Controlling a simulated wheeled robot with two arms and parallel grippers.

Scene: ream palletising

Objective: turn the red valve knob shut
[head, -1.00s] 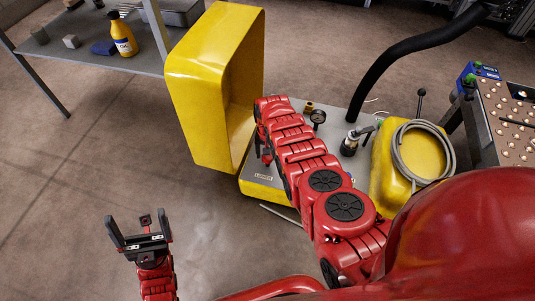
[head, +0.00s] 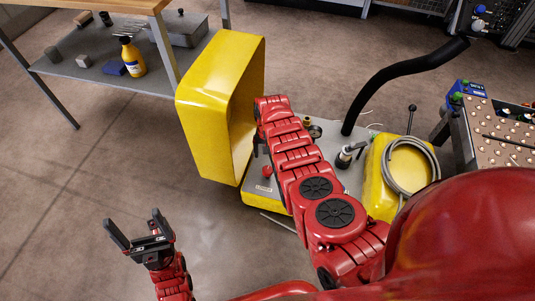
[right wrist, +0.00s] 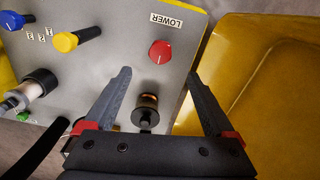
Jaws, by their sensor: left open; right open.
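The red valve knob (right wrist: 160,52) sits on the grey panel (right wrist: 115,40), beside the "LOWER" label, in the right wrist view. It also shows as a small red spot left of my right arm in the head view (head: 267,171). My right gripper (right wrist: 160,73) is open, its two dark fingers spread either side of the knob's line. The knob appears just beyond the fingertips, with nothing between the fingers gripping it. In the head view the right gripper is mostly hidden by its arm. My left gripper (head: 132,218) is open and empty above the floor.
A yellow knob (right wrist: 65,42), a blue knob (right wrist: 12,20) and a brass-and-black fitting (right wrist: 146,110) share the panel. A large yellow housing (head: 205,110) stands left of my right arm. A coiled grey hose (head: 387,170) lies at the right. Floor at left is clear.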

